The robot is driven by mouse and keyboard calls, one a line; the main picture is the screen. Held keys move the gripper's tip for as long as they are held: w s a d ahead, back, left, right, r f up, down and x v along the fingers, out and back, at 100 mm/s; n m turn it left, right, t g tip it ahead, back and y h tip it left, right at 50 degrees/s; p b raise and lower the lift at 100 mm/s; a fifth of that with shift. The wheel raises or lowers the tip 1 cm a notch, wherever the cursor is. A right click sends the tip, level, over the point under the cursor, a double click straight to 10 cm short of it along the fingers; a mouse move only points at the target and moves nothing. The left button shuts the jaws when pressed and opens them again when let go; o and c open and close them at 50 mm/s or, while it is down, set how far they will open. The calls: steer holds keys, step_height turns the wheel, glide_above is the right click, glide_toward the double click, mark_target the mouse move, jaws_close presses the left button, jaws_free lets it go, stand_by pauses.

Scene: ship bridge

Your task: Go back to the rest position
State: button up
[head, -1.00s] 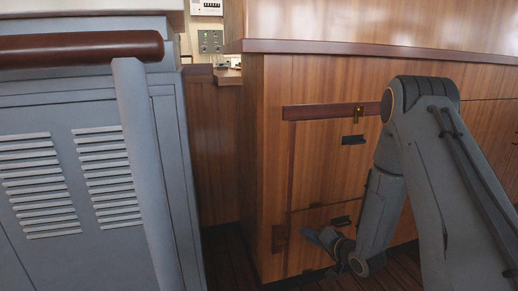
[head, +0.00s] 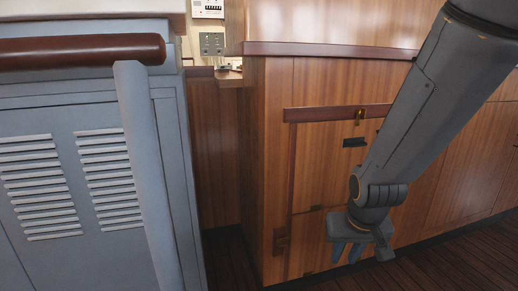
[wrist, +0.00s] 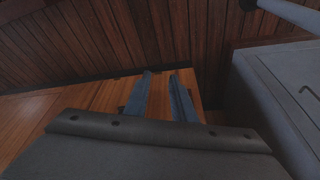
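My gripper (head: 347,251) hangs low in front of the wooden cabinet (head: 268,140) in the head view, at the lower right, with its fingers pointing down. In the wrist view my gripper (wrist: 158,76) shows two blue-grey fingers set apart with a gap between them. Nothing is held in the gap. Wood paneling of the cabinet and dark floor planks show beyond the fingers. My arm runs from the upper right down to the gripper and hides part of the cabinet front.
A grey louvred metal cabinet (head: 85,210) with a brown handrail (head: 75,49) and grey post (head: 145,170) stands at the left. A narrow recess separates it from the wooden cabinet. Dark plank floor (head: 235,260) is clear. A grey box (wrist: 285,90) is at the right in the wrist view.

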steer(key=s+a+r+n+g+y, duration=0.15)
steer(key=s+a+n, duration=0.25)
steer(key=s+a, duration=0.65)
steer(key=s+a+r+n+g, duration=0.2)
steer(key=s+a+n, duration=0.2)
steer(key=s+a, duration=0.65)
steer(key=w+d+r+m+p, duration=0.1)
steer(key=d+r+m+p, duration=0.2)
steer(key=d+r+p, duration=0.6)
steer(key=w+d+r+m+h+p, duration=0.1)
steer(key=d+r+m+p, duration=0.3)
steer(key=d+r+p, duration=0.6)
step_height(320, 180, up, 8)
steer(key=p, duration=1.1)
steer(key=shift+d+r, duration=0.15)
steer(key=shift+d, duration=0.05)
